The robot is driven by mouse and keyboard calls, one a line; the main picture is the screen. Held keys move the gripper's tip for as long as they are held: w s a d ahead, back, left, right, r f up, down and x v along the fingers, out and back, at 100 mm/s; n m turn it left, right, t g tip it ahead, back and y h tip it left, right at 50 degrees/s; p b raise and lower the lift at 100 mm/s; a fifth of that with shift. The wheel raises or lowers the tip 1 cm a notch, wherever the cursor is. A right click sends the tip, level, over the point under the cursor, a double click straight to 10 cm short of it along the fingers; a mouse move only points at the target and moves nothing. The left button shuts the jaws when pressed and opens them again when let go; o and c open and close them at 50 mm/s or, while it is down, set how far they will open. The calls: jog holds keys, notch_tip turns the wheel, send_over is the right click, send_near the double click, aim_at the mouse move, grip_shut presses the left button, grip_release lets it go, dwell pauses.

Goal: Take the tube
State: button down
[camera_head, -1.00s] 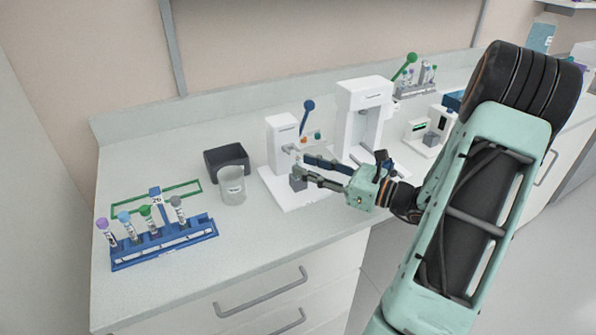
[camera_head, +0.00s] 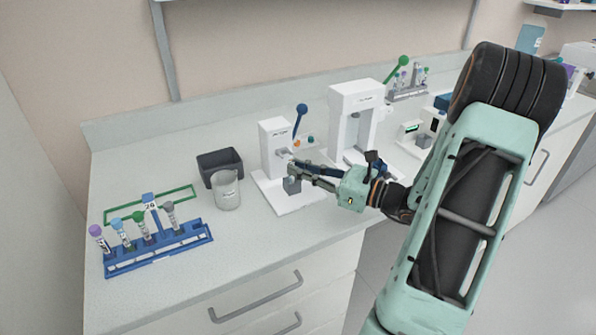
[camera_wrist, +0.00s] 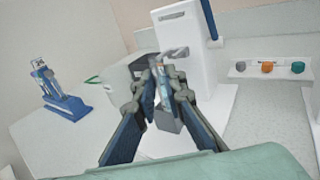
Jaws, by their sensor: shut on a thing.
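A slim pale tube (camera_wrist: 163,84) stands roughly upright between my fingertips in the wrist view. My gripper (camera_head: 296,173) is shut on it, in front of a white device (camera_head: 274,150) with a blue lever. The grey block (camera_head: 291,186) of this device lies just below the fingertips; it also shows in the wrist view (camera_wrist: 168,120). The fingers hide part of the tube, and I cannot tell whether its lower end is still inside the block. In the head view the tube is too small to make out.
A blue rack (camera_head: 160,249) with several capped tubes stands at the left. A clear beaker (camera_head: 227,190) and a dark bin (camera_head: 219,164) stand left of the device. A taller white machine (camera_head: 352,120) stands close on the right.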

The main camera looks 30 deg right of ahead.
jog(key=shift+r, duration=0.35)
jog(key=s+r+p, duration=0.2)
jog(key=s+r, duration=1)
jog(key=s, duration=0.2)
